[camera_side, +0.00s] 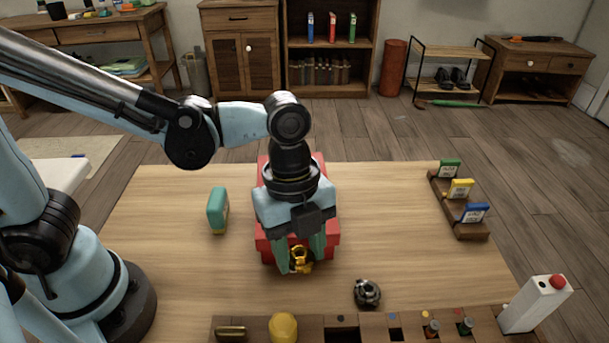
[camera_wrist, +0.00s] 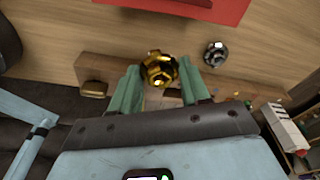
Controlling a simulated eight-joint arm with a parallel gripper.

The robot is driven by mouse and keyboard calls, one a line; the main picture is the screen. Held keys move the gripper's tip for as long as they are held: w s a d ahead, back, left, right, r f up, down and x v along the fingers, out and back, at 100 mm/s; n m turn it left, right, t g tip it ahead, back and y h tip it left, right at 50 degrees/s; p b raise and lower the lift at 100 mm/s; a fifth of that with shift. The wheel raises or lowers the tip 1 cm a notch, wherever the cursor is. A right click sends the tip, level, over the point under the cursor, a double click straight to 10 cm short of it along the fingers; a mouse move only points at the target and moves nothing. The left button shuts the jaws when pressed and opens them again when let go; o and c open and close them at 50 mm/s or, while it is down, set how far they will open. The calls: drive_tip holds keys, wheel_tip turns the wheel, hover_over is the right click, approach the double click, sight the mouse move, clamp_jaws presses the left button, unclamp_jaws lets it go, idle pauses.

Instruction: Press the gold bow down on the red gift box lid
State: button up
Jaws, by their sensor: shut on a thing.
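The gold bow (camera_side: 300,257) is between the green fingertips of my gripper (camera_side: 301,265), which is shut on it. In the wrist view the shiny bow (camera_wrist: 159,66) sits at the ends of the fingers. The red gift box (camera_side: 328,240) stands on the table behind my gripper, and my wrist hides much of its lid. A red part of it shows at the top edge of the wrist view (camera_wrist: 215,8). There the bow is apart from the red part, with bare wood between them. I cannot tell the bow's exact height.
A dark silver bow-like piece (camera_side: 367,292) lies right of my gripper. A slotted wooden tray (camera_side: 385,318) with a yellow knob (camera_side: 283,328) runs along the front. A teal block (camera_side: 217,211) stands left, a card rack (camera_side: 458,205) right. A white red-buttoned box (camera_side: 535,304) stands front right.

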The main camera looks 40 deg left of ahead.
drive_tip(key=shift+w+r, duration=0.1)
drive_tip(key=shift+r, duration=0.65)
drive_tip(key=w+a+r, duration=0.7)
drive_tip(key=w+a, duration=0.1)
drive_tip(key=a, duration=0.1)
drive_tip(key=shift+a+f, duration=0.15)
drive_tip(key=shift+f, duration=3.9)
drive_tip(key=shift+f, duration=0.4)
drive_tip(key=o, duration=0.9)
